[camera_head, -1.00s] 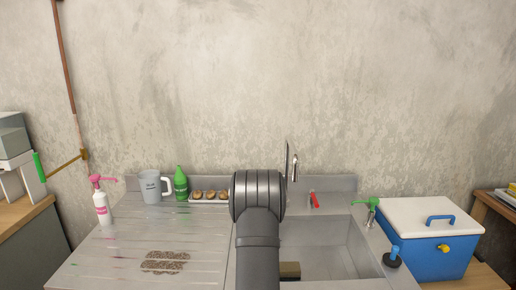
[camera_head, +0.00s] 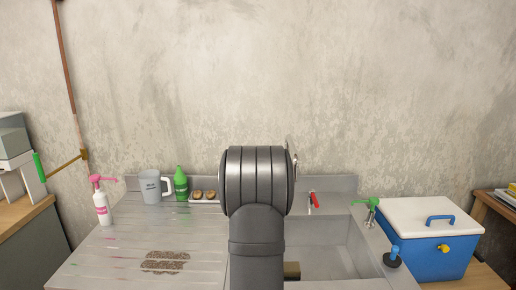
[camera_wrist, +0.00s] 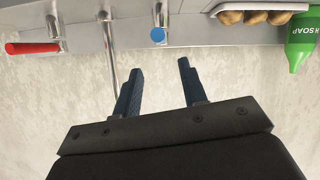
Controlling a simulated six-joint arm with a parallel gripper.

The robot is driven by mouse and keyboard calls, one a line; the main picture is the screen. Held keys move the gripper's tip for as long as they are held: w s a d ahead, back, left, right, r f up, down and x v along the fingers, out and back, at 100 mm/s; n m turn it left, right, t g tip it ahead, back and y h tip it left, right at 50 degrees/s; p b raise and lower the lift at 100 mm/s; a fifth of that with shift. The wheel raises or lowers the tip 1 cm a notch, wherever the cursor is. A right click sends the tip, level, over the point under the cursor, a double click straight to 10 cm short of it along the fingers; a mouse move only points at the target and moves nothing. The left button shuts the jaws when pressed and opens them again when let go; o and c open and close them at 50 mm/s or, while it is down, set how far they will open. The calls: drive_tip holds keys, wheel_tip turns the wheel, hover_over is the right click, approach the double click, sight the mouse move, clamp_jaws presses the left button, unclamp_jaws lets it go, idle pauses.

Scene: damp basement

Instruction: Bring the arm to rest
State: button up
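My arm (camera_head: 256,185) rises in the middle of the head view, in front of the sink and the wall. It hides my gripper there. In the wrist view my gripper (camera_wrist: 158,78) shows two dark fingers standing apart with nothing between them. It is open and empty. The wrist picture is upside down, with the sink's back edge along its top and the bare wall behind the fingers. A metal spout (camera_wrist: 109,60) passes close to the left finger in that picture; I cannot tell the gap.
A sink (camera_head: 330,255) lies at right, with a red-handled tap (camera_head: 314,200) behind it. A green soap bottle (camera_head: 181,183), a grey mug (camera_head: 150,187) and a pink-topped bottle (camera_head: 102,205) stand at left. A blue cooler (camera_head: 430,255) stands at far right. The air above is clear.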

drive_tip(key=v, duration=0.8)
drive_tip(key=shift+w+d+f+t, duration=0.1)
drive_tip(key=shift+w+f+t, duration=0.15)
drive_tip(key=shift+f, duration=0.35)
drive_tip(key=shift+w+d+f+t, duration=0.1)
drive_tip(key=shift+f+t, duration=0.1)
drive_tip(key=shift+f, duration=0.45)
drive_tip(key=shift+w+f+t, duration=0.2)
drive_tip(key=shift+f+t, duration=0.05)
drive_tip(key=shift+f, duration=0.35)
